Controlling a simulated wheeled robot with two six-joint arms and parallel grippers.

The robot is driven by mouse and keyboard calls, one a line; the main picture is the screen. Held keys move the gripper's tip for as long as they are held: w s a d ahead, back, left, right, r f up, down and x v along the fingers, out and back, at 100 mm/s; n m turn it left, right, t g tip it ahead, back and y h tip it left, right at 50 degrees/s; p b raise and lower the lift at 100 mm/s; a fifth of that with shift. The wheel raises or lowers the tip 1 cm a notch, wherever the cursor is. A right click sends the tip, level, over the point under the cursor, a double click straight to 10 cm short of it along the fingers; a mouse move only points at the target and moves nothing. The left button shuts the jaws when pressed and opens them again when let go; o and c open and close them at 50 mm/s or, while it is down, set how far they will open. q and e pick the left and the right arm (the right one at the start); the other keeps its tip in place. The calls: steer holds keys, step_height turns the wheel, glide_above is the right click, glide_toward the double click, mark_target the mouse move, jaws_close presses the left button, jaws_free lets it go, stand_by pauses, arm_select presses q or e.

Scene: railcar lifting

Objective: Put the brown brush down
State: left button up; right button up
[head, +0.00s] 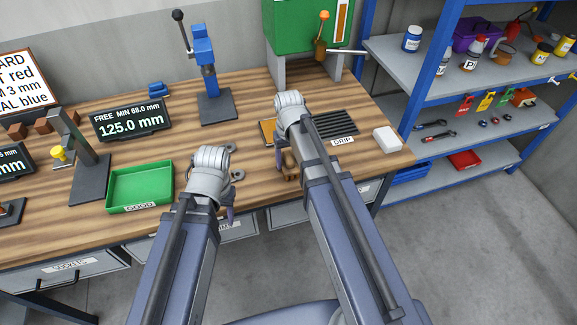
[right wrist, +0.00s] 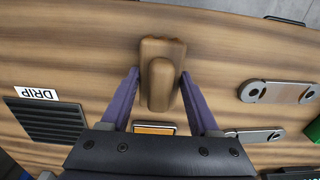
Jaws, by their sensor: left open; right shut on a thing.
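The brown brush (right wrist: 162,72) is between the two purple fingertips of my right gripper (right wrist: 161,76) in the right wrist view. The gripper is shut on it, over the wooden bench. In the head view the brush (head: 291,168) shows partly beside my right forearm, near the bench's front edge. I cannot tell whether it touches the bench top. My left gripper (head: 228,213) is open, near the front edge to the left, and mostly hidden by its own wrist.
The black DRIP grate (right wrist: 50,120) and a flat orange-topped piece (right wrist: 155,128) lie near the brush. Metal link plates (right wrist: 278,92) lie to its right. A green tray (head: 140,188), a blue press (head: 205,65) and a white block (head: 387,139) stand on the bench (head: 250,165).

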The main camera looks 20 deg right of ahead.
mark_target(289, 156)
arm_select(q)
steer(key=shift+f, duration=0.4)
arm_select(e)
steer(key=shift+f, duration=0.35)
steer(key=shift+f, duration=0.15)
arm_select(q)
steer(key=shift+f, duration=0.15)
arm_select(e)
steer(key=o, duration=1.3)
step_height(289, 156, up, 12)
steer(key=p, duration=1.2)
steer(key=shift+r, duration=0.2)
arm_select(q)
step_height(289, 156, up, 12)
arm_select(e)
steer(key=s+a+n, duration=0.1)
steer(key=s+a, duration=0.2)
steer(key=s, duration=0.1)
steer(key=s+a+n, duration=0.1)
steer(key=s+a, duration=0.3)
steer(key=s, duration=0.1)
steer(key=s+a+n+h, duration=0.1)
steer(key=s+a, duration=0.2)
steer(key=s, duration=0.2)
steer(key=shift+s+a, duration=0.15)
steer(key=shift+a, duration=0.1)
